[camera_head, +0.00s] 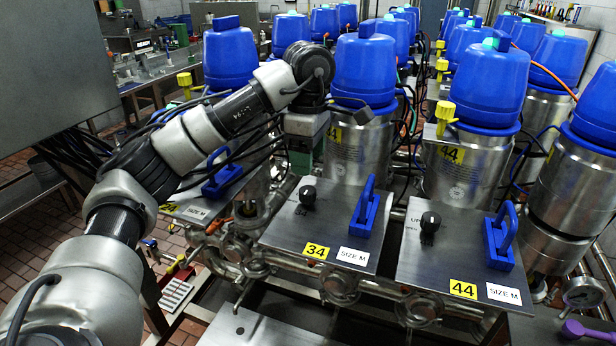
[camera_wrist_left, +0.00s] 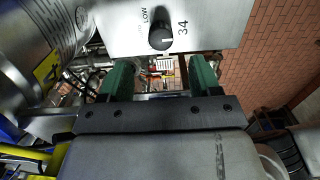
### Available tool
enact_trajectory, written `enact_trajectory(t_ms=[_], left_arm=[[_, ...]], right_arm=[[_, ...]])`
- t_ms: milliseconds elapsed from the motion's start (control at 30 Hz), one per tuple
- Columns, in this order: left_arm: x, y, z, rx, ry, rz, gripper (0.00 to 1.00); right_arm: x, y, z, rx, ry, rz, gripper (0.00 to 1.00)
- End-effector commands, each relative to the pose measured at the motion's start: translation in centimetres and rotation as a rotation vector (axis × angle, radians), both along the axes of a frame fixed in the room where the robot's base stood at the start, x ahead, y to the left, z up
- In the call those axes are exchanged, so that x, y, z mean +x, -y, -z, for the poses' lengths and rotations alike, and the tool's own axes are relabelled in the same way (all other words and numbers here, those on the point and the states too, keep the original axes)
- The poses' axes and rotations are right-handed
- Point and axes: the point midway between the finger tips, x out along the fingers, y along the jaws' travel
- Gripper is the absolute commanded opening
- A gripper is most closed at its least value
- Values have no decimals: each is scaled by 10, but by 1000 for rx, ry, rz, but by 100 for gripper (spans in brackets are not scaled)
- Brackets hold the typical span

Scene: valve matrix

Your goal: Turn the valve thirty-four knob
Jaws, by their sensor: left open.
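The valve 34 panel is a grey metal plate (camera_head: 285,238) with a yellow "34" label, a "SIZE M" label and a blue handle (camera_head: 365,207). Its black round knob (camera_head: 307,195) stands near the plate's far left corner. In the left wrist view the knob (camera_wrist_left: 161,37) shows beside the "34" and "LOW" markings. My left gripper (camera_head: 302,162) hangs just behind the knob, pointing down, its green fingers partly hidden. In the left wrist view my open fingers (camera_wrist_left: 160,74) are apart and empty, with the knob beyond the gap and not between them. My right gripper is not in view.
The valve 44 panel (camera_head: 450,260) with its own black knob (camera_head: 430,222) and blue handle stands to the right. Blue-capped steel cylinders (camera_head: 362,150) rise close behind the panels. Cables, pipes and another panel lie left, near my arm. Space above the plates is clear.

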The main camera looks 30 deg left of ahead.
Motion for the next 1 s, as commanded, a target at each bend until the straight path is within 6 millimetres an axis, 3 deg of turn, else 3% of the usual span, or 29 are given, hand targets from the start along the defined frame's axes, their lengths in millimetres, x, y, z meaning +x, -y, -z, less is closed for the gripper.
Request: enact_trajectory(t_ms=[100, 300, 1000], left_arm=[[0, 0, -20, 1, 4, -1, 63], [0, -1, -31, 0, 1, -1, 63], [0, 0, -31, 0, 0, -1, 63]], right_arm=[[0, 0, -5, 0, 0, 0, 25], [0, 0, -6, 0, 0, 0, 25], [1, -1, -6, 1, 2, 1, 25]])
